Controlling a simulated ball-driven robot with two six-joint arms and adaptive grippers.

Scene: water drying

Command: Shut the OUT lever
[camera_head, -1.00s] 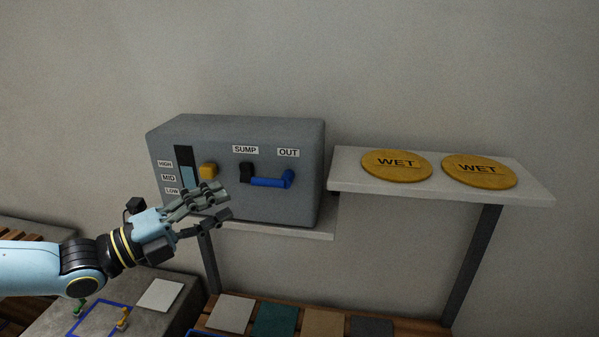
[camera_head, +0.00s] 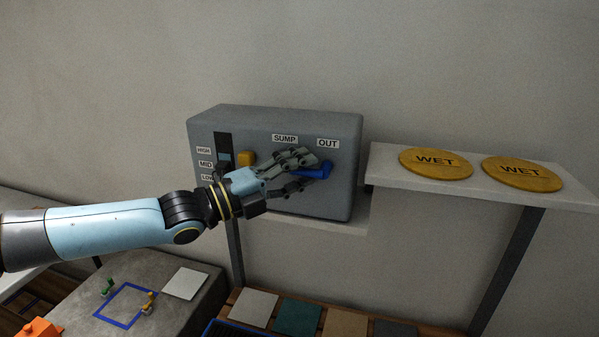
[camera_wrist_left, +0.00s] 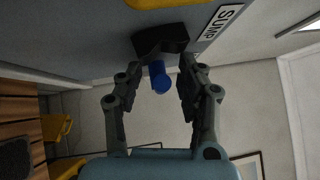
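The grey box (camera_head: 275,125) has a blue OUT lever (camera_head: 318,171) under its OUT label. The lever lies roughly level, with its left part hidden behind my left gripper (camera_head: 309,171). My left gripper is open in front of the box, below the SUMP label (camera_head: 285,139). In the left wrist view, the blue lever (camera_wrist_left: 159,78) shows between the two open fingers (camera_wrist_left: 160,72), with a black SUMP part (camera_wrist_left: 161,40) just beyond. I cannot tell whether the fingers touch the lever. My right gripper is not in view.
A yellow knob (camera_head: 246,158) and a dark level gauge (camera_head: 223,146) are left of the lever. A pale shelf (camera_head: 395,185) at the right holds two yellow WET discs (camera_head: 436,163) (camera_head: 522,173). Coloured tiles (camera_head: 298,318) lie below.

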